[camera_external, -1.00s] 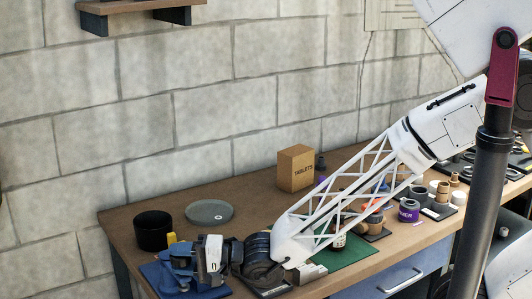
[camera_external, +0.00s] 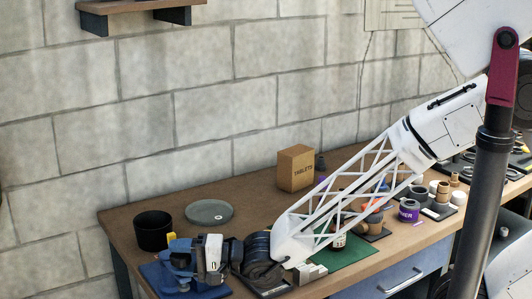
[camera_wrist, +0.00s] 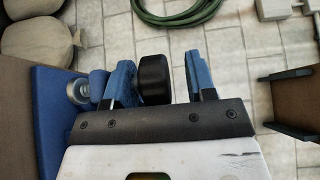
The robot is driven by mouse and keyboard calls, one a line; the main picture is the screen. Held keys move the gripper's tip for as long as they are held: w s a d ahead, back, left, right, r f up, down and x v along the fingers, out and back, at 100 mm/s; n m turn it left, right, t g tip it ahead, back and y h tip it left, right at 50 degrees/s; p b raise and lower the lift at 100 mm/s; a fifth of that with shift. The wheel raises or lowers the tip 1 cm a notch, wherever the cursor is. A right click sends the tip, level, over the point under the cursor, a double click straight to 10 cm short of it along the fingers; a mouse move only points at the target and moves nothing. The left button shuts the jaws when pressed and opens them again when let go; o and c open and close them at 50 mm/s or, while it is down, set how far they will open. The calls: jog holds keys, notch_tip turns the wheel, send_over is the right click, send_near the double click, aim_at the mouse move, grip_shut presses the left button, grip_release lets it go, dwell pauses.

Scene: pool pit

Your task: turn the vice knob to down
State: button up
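The blue vice (camera_external: 178,267) sits at the front left corner of the bench in the external view. Its blue body (camera_wrist: 52,110) and a metal screw end (camera_wrist: 79,91) show at the left of the wrist view. A round black knob (camera_wrist: 154,78) stands beside it. My gripper (camera_wrist: 160,83) has its two blue-tipped fingers apart, with the knob between them. The knob is close to or touching the left finger, with a clear gap to the right finger. In the external view my gripper (camera_external: 208,259) is at the vice, and the knob cannot be made out.
A black cup (camera_external: 153,231) and a grey round lid (camera_external: 209,212) stand behind the vice. A cardboard box (camera_external: 296,168) stands farther back. Jars and small parts crowd the bench's right side. In the wrist view, a green hose (camera_wrist: 177,18) lies on the tiled floor.

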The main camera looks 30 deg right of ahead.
jog(key=shift+d, duration=0.1)
jog(key=v, duration=0.7)
jog(key=shift+s+d, duration=0.2)
jog(key=shift+d, duration=0.05)
jog(key=shift+o, duration=0.3)
